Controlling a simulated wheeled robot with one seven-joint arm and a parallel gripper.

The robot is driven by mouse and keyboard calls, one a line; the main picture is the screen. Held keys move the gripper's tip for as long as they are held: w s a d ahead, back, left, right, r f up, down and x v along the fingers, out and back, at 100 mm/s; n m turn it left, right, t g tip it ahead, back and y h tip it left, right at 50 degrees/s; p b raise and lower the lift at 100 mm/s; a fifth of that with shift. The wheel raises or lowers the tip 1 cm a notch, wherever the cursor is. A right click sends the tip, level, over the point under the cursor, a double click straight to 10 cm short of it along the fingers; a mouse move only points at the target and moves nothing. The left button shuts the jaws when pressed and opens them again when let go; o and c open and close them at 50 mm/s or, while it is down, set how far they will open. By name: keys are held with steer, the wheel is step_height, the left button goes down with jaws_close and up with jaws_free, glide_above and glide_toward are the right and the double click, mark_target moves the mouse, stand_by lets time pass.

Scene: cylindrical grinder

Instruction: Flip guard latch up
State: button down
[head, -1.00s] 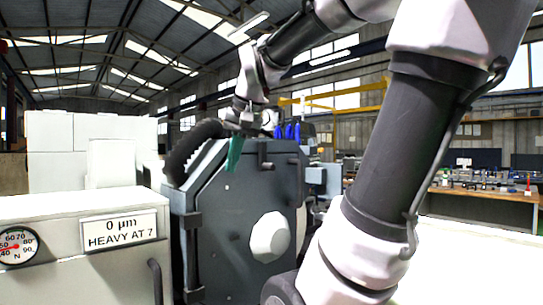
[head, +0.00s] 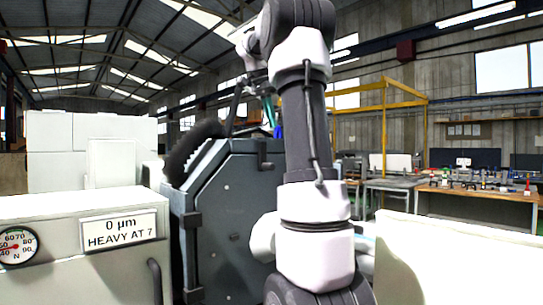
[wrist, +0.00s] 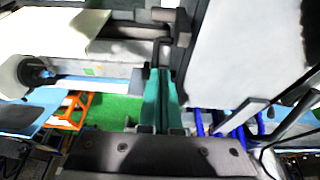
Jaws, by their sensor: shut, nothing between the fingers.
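The grey machine guard (head: 225,215) stands in the middle of the head view, its right side hidden behind my arm. In the wrist view, a dark rod with a block at its end (wrist: 178,28) lies just beyond my fingertips and may be the guard latch; I cannot tell whether it is up or down. My gripper (wrist: 162,72) has teal fingers pressed together and empty. Its tips are close to a thin dark piece (wrist: 158,50) below the rod; contact cannot be told.
A cream cabinet with a dial gauge (head: 17,246) and a "HEAVY AT 7" label (head: 119,230) stands at left. A black hose (head: 190,145) curves beside the guard. Blue hoses (wrist: 198,122) run near the fingers. A workbench (head: 480,195) stands at far right.

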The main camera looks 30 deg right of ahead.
steer(key=shift+f, duration=5.8)
